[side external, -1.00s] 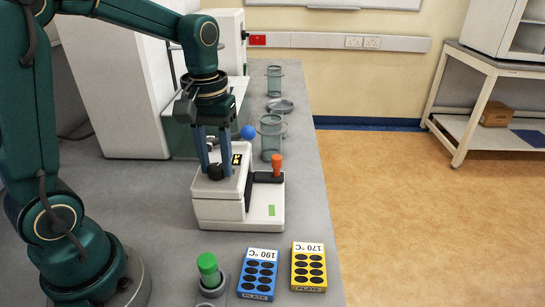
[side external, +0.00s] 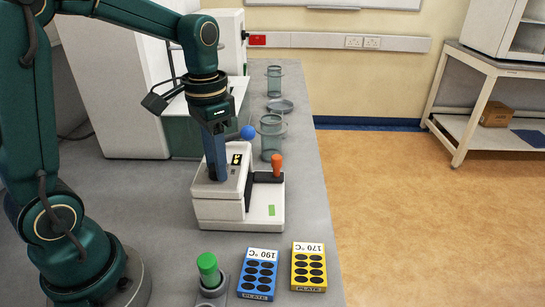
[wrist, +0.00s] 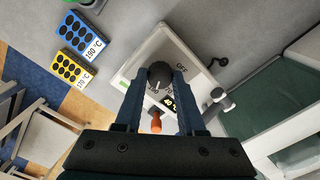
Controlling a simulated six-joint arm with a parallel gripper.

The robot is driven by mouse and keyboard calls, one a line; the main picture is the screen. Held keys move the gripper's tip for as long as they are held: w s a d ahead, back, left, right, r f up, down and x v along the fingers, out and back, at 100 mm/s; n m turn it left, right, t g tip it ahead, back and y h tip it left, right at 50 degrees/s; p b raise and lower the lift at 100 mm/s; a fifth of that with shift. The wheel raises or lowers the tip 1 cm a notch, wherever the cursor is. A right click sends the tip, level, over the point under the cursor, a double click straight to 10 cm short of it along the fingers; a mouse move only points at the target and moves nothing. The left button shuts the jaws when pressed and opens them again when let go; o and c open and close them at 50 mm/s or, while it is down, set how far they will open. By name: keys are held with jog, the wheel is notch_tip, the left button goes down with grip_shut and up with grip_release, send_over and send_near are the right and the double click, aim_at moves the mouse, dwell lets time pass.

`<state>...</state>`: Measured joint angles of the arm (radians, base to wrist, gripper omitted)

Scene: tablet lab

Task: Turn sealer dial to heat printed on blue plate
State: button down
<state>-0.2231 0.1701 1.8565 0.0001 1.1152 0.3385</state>
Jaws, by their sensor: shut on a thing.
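The white sealer (side external: 215,208) stands on the grey bench, with an orange-handled lever (side external: 277,164) and a small lit display (side external: 237,159). In the wrist view the display (wrist: 169,102) seems to read about 40 °C, but it is tiny. My gripper (side external: 218,178) points down at the sealer's top. In the wrist view its two fingers are shut on the black dial (wrist: 159,74), one each side. "OFF" is printed near the dial; its other marks are partly hidden. The blue plate (side external: 258,274) lies in front of the sealer and reads 190 °C.
A yellow plate (side external: 308,267) reading 170 °C lies right of the blue one. A green-capped item (side external: 208,268) stands in a grey holder on the left. Glass-like cylinders (side external: 271,137) stand behind the sealer. The bench's right edge is close to the plates.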

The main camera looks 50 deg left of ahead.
dwell(0.5)
jog(key=c, duration=0.5)
grip_release()
jog(key=shift+r, duration=0.1)
jog(key=shift+r, duration=2.5)
jog(key=shift+d+r, duration=0.2)
jog(key=shift+r, duration=0.1)
jog(key=s+d+f+n+t, duration=0.1)
jog(key=s+d+t, duration=0.4)
jog(key=s, duration=0.4)
jog(key=shift+f+t, duration=0.3)
jog(key=shift+f, duration=0.1)
